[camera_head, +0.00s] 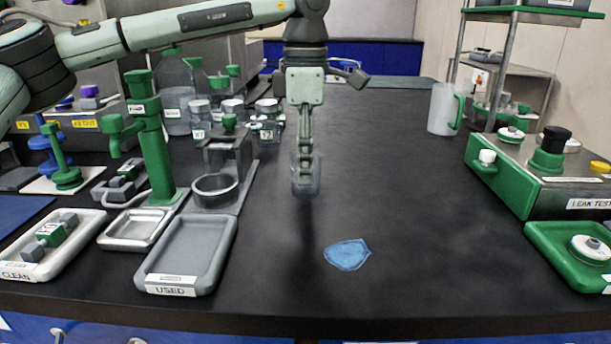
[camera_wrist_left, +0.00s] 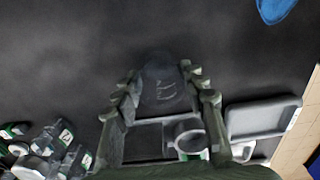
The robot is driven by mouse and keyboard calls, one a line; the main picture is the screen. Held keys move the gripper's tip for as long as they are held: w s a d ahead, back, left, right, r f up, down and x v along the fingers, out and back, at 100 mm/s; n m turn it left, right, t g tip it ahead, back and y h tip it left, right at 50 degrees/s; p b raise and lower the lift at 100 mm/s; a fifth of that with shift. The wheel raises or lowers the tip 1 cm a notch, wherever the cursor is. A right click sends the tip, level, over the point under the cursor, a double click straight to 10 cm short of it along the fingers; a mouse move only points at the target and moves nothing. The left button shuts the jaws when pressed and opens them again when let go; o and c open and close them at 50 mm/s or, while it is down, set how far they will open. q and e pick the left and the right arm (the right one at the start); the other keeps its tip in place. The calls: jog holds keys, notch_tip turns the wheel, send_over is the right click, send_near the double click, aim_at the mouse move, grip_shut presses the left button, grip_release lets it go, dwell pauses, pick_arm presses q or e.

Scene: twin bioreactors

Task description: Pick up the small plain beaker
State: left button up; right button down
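The small plain beaker (camera_head: 305,187) is clear and hard to make out against the dark bench. My left gripper (camera_head: 305,170) points straight down, with its fingers at the beaker. In the left wrist view the beaker (camera_wrist_left: 165,92) sits between the two ridged fingers of my left gripper (camera_wrist_left: 163,90), which close on its sides; faint pale marks show on its wall. The beaker looks upright and seems to hang above the bench, with a dark shadow below it. My right gripper is in neither view.
A grey USED tray (camera_head: 143,283), a white CLEAN tray (camera_head: 92,228) and a green stand (camera_head: 152,150) stand left. A blue cloth (camera_head: 347,254) lies in front. A jug (camera_head: 441,110) and the leak tester (camera_head: 540,185) stand right. The bench's middle is clear.

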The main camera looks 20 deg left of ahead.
pick_arm(q)
jog(key=c, duration=0.3)
jog(key=shift+r, duration=0.1)
jog(key=shift+c, duration=0.2)
